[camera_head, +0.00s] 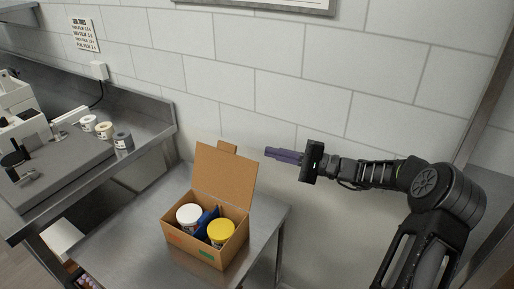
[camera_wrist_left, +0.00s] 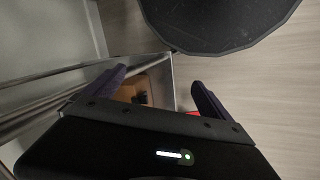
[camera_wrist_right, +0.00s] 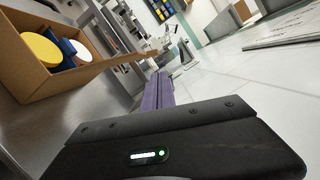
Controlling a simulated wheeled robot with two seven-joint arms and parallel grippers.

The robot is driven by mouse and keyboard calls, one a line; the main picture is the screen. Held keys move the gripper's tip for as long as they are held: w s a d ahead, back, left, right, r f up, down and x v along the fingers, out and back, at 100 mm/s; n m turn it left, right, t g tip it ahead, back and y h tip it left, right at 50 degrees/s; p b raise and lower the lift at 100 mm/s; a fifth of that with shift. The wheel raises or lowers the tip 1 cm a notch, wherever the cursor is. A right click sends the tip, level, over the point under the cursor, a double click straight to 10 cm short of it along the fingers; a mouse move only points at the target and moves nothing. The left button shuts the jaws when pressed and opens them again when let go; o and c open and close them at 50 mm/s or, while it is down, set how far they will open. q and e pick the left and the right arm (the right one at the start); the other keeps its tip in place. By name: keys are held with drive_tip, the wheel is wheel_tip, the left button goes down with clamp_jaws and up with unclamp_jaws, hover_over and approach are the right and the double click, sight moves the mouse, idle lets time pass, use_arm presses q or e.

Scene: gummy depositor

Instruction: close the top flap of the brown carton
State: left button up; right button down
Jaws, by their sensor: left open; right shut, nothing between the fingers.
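The brown carton (camera_head: 195,248) stands open on the steel table. Its top flap (camera_head: 224,172) stands up along the back side, leaning slightly back, with a small tab on its top edge. Inside are a white-lidded tub (camera_head: 189,214), a yellow-lidded tub (camera_head: 221,233) and a blue item (camera_head: 206,222) between them. My right gripper (camera_head: 268,153) is shut and empty, to the right of the flap's upper part and apart from it in the head view. The right wrist view shows the carton (camera_wrist_right: 50,82) at left, beside the shut fingers. My left gripper (camera_wrist_left: 160,85) is open and empty, seen only in its wrist view.
The steel table (camera_head: 140,222) has bare room left of the carton. A steel counter (camera_head: 155,132) at left holds several small tubs and a machine. A white tiled wall (camera_head: 300,95) rises behind the table.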

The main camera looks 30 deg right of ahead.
drive_tip(key=p+x, duration=0.2)
drive_tip(key=x, duration=0.7)
drive_tip(key=shift+w+a, duration=0.25)
drive_tip(key=shift+a, duration=0.05)
drive_tip(key=shift+r, duration=0.1)
